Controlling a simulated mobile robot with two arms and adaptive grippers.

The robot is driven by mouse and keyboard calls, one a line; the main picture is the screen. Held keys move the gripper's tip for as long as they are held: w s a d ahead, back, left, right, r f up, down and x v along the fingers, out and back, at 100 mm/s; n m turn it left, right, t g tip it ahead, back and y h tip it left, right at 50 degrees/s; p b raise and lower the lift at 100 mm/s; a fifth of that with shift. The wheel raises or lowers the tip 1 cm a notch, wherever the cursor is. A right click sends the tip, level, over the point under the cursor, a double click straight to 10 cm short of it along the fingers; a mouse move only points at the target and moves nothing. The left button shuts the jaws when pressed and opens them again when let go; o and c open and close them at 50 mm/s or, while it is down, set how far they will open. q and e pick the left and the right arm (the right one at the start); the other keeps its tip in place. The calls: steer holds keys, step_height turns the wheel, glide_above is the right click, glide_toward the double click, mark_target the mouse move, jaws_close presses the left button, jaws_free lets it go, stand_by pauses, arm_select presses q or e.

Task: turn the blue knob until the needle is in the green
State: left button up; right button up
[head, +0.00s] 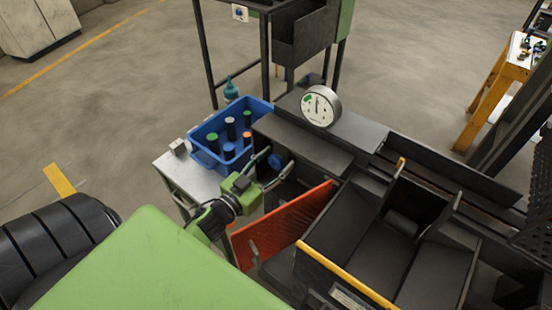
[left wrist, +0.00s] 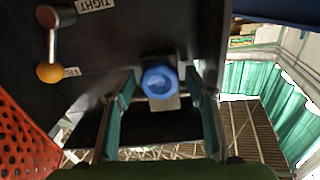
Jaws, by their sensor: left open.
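The blue knob (left wrist: 159,82) is on a dark panel in the left wrist view. It also shows small in the head view (head: 275,161), partly covered by my gripper. My left gripper (left wrist: 160,88) is open, with one finger on each side of the knob; I cannot tell whether either finger touches it. The round white gauge (head: 321,106) stands on top of the dark machine. Its green patch is at the upper left of the dial. A thin dark needle seems to point roughly upward, close to the green, but it is too small to read surely. My right gripper is not in view.
A lever with an orange ball (left wrist: 50,73) sits on the same panel, beside labels. A red-orange perforated guard (head: 283,225) stands close to my left arm. A blue bin (head: 208,157) with several capped cylinders is on the table beside the machine.

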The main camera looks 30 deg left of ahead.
arm_select(q)
steer(key=shift+w, duration=0.2)
steer(key=c, duration=1.1)
steer(key=shift+c, duration=0.2)
steer(key=shift+m, duration=0.3)
steer(key=m, duration=0.4)
steer(key=shift+d+m, duration=0.1)
steer(key=shift+m, duration=0.2)
steer(key=m, duration=0.5)
steer(key=shift+d+f+b, duration=0.1)
steer(key=shift+b, duration=0.25)
